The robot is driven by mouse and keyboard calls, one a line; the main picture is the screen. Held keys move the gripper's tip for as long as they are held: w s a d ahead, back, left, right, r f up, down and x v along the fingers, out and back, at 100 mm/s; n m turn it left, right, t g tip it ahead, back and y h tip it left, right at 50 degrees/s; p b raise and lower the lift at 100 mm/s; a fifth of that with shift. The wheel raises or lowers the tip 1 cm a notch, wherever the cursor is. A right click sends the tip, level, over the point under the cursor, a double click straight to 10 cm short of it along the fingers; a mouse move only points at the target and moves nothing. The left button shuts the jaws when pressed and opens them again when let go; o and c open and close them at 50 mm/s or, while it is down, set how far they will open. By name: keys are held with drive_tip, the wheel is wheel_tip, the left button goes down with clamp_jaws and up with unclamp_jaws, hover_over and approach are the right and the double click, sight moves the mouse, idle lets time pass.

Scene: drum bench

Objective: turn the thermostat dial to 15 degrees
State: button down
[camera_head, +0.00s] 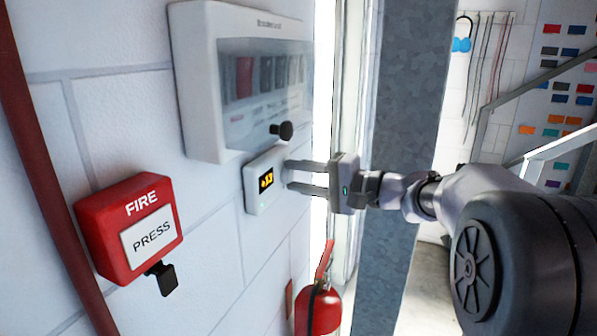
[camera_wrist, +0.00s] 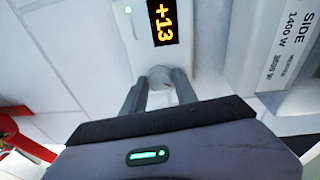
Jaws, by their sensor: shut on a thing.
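The thermostat (camera_head: 254,203) is a small white box on the white wall, with an orange-lit display. It also shows at the top of the wrist view (camera_wrist: 190,58), where the display (camera_wrist: 164,22) reads +13 and a small green light glows beside it. My gripper (camera_head: 288,176) reaches the thermostat's right side from the right. In the wrist view its two fingers (camera_wrist: 158,82) are shut on the pale round dial (camera_wrist: 159,72), one on each side. The dial is partly hidden by the fingers, and I see no scale marks on it.
A white breaker box (camera_head: 205,85) with a clear cover and black knob (camera_head: 282,131) sits just above the thermostat. A red FIRE box (camera_head: 108,230) is at the left, beside a red pipe (camera_head: 32,150). A red extinguisher (camera_head: 318,312) stands below my gripper.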

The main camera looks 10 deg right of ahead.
drive_tip(key=m+p, duration=0.2)
drive_tip(key=m, duration=0.1)
drive_tip(key=shift+r+g+p, duration=0.1)
drive_tip(key=shift+g+p, duration=0.25)
drive_tip(key=shift+g, duration=0.05)
drive_tip(key=shift+m+p, duration=0.55)
drive_tip(key=shift+m, duration=0.35)
drive_tip(key=c, duration=1)
unclamp_jaws()
drive_tip(key=shift+o, duration=0.2)
drive_tip(key=p+v, duration=0.1)
drive_tip(key=v, duration=1.6)
drive_tip(key=shift+d, duration=0.3)
